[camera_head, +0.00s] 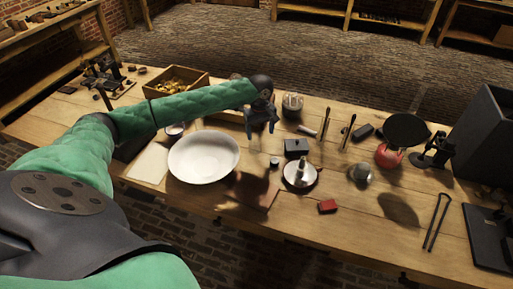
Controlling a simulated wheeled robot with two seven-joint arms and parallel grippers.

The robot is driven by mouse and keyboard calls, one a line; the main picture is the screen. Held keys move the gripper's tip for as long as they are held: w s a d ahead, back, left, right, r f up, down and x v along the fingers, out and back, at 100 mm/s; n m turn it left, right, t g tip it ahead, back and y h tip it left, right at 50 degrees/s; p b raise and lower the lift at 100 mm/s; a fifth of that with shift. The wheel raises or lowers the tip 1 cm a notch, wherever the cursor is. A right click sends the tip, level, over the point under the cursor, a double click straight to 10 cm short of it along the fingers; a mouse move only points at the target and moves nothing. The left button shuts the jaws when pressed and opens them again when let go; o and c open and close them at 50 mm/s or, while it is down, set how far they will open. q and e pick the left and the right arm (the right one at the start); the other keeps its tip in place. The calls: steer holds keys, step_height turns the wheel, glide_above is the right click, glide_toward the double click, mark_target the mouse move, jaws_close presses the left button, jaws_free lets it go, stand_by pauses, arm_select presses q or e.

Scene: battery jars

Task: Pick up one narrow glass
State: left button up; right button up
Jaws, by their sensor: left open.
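My left gripper (260,130) hangs over the back middle of the workbench, fingers pointing down, open, with nothing seen between them. A small clear glass vessel (292,105) stands upright just right of it, apart from the fingers. A rounded, shiny clear or metal vessel (361,174) stands farther right and nearer the front. At this size I cannot tell whether either is a narrow glass. The arm and gripper hide part of the bench behind them. My right gripper is not in view.
The wooden bench (300,225) carries a white bowl (204,157), a wooden box of brass-coloured pieces (176,81), a dark box (297,147), a white dish (300,173), a red block (328,206), a red round object under a black disc (388,155) and tongs (437,222). The front middle is mostly clear.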

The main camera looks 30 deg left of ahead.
mark_target(255, 142)
arm_select(q)
steer(key=shift+w+a+f+n+b, duration=0.2)
steer(key=shift+w+a+f+b, duration=0.1)
steer(key=shift+a+b, duration=0.2)
steer(key=shift+w+a+f+n+b, duration=0.2)
steer(key=shift+w+a+f+b, duration=0.15)
steer(key=shift+a, duration=0.35)
steer(key=shift+f, duration=0.1)
step_height(255, 142, down, 2)
steer(key=shift+f+p, duration=0.1)
steer(key=shift+p, duration=0.3)
steer(key=shift+s+a+f+p, duration=0.1)
steer(key=shift+a+f+p, duration=0.15)
steer(key=shift+f+p, duration=0.75)
steer(key=shift+a+f+p, duration=0.15)
steer(key=shift+a+f, duration=0.05)
steer(key=shift+f, duration=1.45)
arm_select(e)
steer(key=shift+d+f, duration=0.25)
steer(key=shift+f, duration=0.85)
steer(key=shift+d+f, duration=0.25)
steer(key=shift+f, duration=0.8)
arm_select(q)
steer(key=c, duration=1.2)
